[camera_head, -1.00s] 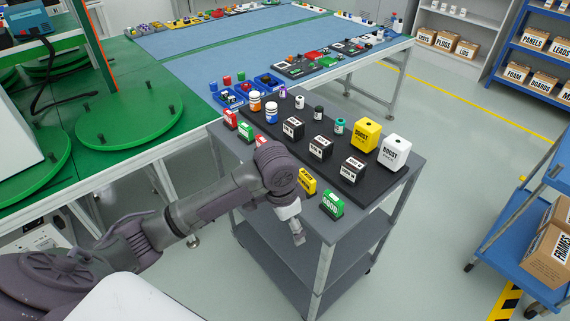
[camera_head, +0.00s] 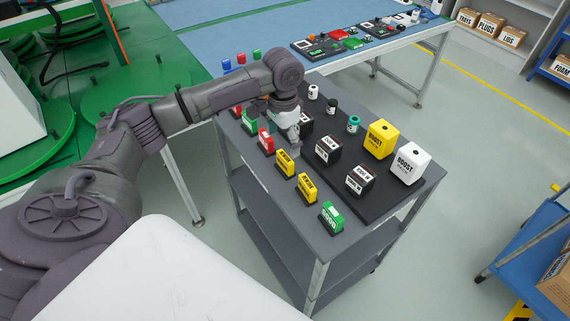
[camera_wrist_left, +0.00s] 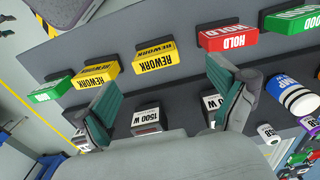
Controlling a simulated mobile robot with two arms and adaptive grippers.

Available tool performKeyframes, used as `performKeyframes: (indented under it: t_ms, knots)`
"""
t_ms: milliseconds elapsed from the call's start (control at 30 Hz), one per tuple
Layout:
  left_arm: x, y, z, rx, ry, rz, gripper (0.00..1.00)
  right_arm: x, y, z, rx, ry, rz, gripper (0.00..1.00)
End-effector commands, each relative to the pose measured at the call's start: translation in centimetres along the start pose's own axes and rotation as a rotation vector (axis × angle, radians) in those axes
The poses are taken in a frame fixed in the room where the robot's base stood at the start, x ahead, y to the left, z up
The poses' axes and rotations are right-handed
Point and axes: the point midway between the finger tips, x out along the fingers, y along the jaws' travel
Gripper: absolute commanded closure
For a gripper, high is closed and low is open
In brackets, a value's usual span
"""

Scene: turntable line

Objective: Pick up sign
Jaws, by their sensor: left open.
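Small upright signs stand in a row along the near edge of the grey cart. In the head view these include a red sign (camera_head: 265,140), two yellow signs (camera_head: 285,162) (camera_head: 307,187) and a green sign (camera_head: 331,217). In the left wrist view the yellow ones read REWORK (camera_wrist_left: 155,58) (camera_wrist_left: 95,75) and the red one HOLD (camera_wrist_left: 228,38). Green signs (camera_wrist_left: 50,90) (camera_wrist_left: 290,20) flank them. My left gripper (camera_head: 293,147) is above the cart beside the row. Its fingers (camera_wrist_left: 163,78) are apart and empty, with a REWORK sign ahead of the gap. My right gripper is not in view.
Small bottles (camera_head: 353,124) stand farther back. A blue cart (camera_head: 530,240) is at right, with clear floor between.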

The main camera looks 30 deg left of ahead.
Motion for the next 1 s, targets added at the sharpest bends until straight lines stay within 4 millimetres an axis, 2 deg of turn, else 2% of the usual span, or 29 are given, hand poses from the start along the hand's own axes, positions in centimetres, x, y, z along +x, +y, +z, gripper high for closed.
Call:
performKeyframes:
  t_ms: [67,233,333,533,700,800,833,1000]
  knots:
    - [0.8,0.1,0.0,0.001,-0.001,0.001,0.04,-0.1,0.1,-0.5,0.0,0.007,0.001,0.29]
    - [1.8,0.2,0.1,0.002,-0.001,0.0,0.04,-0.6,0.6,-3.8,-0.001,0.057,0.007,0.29]
    - [3.2,0.6,0.2,0.001,-0.003,0.0,0.04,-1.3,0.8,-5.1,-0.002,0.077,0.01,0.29]
    - [5.9,0.8,0.2,0.001,-0.001,0.0,0.04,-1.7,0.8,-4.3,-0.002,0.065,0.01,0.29]
    - [6.4,0.8,0.2,0.002,0.002,-0.001,0.04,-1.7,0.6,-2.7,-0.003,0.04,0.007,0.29]
    - [6.4,0.8,0.2,0.002,0.002,-0.001,0.04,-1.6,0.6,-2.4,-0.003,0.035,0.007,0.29]
    - [6.4,0.8,0.2,0.002,0.002,-0.001,0.06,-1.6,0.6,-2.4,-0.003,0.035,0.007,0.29]
    - [6.4,0.7,0.2,0.002,0.002,-0.001,0.34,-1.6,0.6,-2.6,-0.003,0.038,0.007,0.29]
